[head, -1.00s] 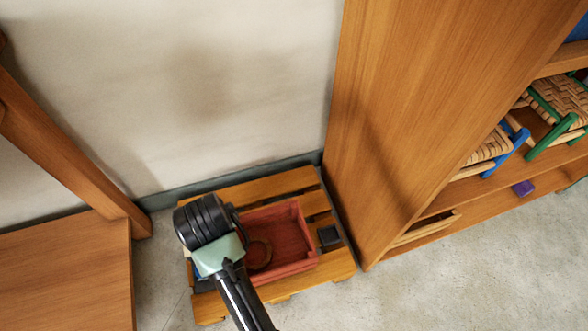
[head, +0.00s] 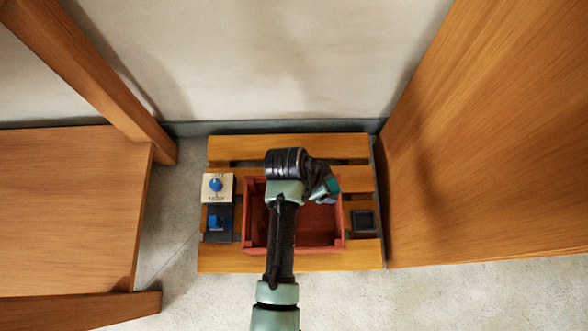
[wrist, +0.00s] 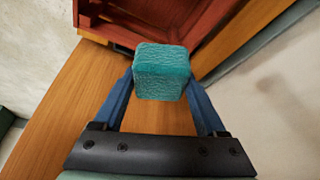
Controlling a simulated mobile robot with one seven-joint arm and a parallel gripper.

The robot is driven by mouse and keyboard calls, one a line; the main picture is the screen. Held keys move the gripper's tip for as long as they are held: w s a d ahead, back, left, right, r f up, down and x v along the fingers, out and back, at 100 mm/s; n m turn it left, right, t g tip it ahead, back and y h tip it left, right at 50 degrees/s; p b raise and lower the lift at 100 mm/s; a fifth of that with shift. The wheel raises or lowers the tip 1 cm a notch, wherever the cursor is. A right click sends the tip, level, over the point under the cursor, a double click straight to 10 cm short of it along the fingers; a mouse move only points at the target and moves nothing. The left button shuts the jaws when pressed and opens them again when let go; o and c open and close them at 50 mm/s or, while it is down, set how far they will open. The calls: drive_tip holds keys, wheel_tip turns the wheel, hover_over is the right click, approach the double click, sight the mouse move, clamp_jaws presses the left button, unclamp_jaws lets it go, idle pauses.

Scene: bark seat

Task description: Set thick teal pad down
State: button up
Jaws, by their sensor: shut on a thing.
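The thick teal pad (wrist: 162,72) is a small block with a wrinkled surface. In the wrist view it sits between the two blue fingers of my gripper (wrist: 160,85), which is shut on it. In the head view a bit of the teal pad (head: 332,186) shows at the end of my gripper (head: 326,190), over the right part of a red crate (head: 249,230). My arm hides much of the crate's inside. The crate also shows at the top of the wrist view (wrist: 215,30). The pad is held up, not resting on anything that I can see.
The crate stands on a slatted wooden pallet (head: 290,262). A white block with a blue knob (head: 216,186) and a dark block with a blue top (head: 217,222) stand left of it. A dark square piece (head: 363,220) lies right. A wooden cabinet (head: 480,150) and bench (head: 70,210) flank the pallet.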

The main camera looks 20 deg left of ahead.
sight(322, 219)
drive_tip(key=s+f+m+b, duration=0.1)
drive_tip(key=f+b, duration=0.2)
drive_tip(key=f, duration=0.3)
drive_tip(key=s+f+m+g+b, duration=0.1)
drive_tip(key=f+m+b, duration=0.1)
drive_tip(key=f, duration=0.4)
drive_tip(key=s+f+m+b, duration=0.1)
drive_tip(key=f+b, duration=0.4)
drive_tip(key=f, duration=0.1)
drive_tip(key=shift+s+d+g+h, duration=0.2)
drive_tip(key=shift+d+g+h, duration=0.1)
drive_tip(key=shift+d, duration=0.1)
drive_tip(key=o, duration=1.2)
drive_tip(key=shift+f, duration=0.1)
drive_tip(key=shift+o, duration=0.2)
drive_tip(key=p+v, duration=0.7)
drive_tip(key=v, duration=0.5)
drive_tip(key=shift+p, duration=0.3)
